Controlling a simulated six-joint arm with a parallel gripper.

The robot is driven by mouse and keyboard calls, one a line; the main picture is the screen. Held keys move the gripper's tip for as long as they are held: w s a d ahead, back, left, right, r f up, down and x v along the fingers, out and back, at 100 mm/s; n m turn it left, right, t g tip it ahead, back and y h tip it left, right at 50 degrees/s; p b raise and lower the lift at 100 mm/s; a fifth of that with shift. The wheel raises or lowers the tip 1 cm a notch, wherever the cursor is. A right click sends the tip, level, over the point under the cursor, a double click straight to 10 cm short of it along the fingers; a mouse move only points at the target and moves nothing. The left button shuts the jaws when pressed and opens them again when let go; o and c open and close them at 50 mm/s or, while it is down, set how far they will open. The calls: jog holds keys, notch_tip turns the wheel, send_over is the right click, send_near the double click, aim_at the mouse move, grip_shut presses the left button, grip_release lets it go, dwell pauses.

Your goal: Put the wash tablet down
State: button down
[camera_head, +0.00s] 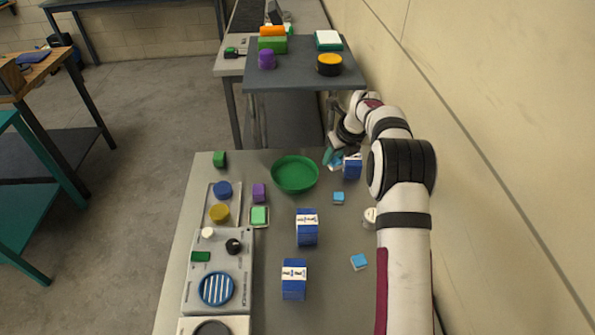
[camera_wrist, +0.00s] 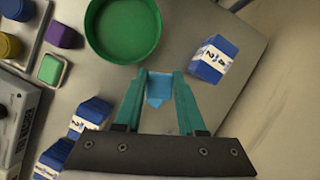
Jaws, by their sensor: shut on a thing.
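My gripper (camera_head: 332,160) is at the far end of the near table, between the green bowl (camera_head: 295,175) and a blue-and-white box (camera_head: 352,168). In the wrist view, its teal fingers (camera_wrist: 159,82) are shut on a light blue wash tablet (camera_wrist: 158,90). The tablet lies below the bowl (camera_wrist: 124,28) in that picture and left of the box (camera_wrist: 213,58). In the head view it is partly hidden by the fingers. I cannot tell its height above the table. Two similar light blue tablets, one nearer (camera_head: 359,262) and one farther (camera_head: 338,198), lie on the table.
Two more blue-and-white boxes (camera_head: 307,229) (camera_head: 294,280) stand mid-table. A grey panel (camera_head: 189,275) with knobs, a green block (camera_head: 219,159) and a purple block (camera_head: 259,192) are on the left. A white round item (camera_head: 370,218) sits beside my arm. The wall is close on the right.

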send_over(300, 177)
jog(key=s, duration=0.1)
jog(key=f, duration=0.3)
jog(key=d+f, duration=0.1)
jog(key=f, duration=0.1)
jog(key=shift+s+f, duration=0.15)
jog(key=shift+s, duration=0.05)
jog(key=shift+a+f, duration=0.25)
jog(key=shift+f, duration=1.9)
jog(key=shift+f, duration=0.1)
jog(key=c, duration=0.5)
grip_release()
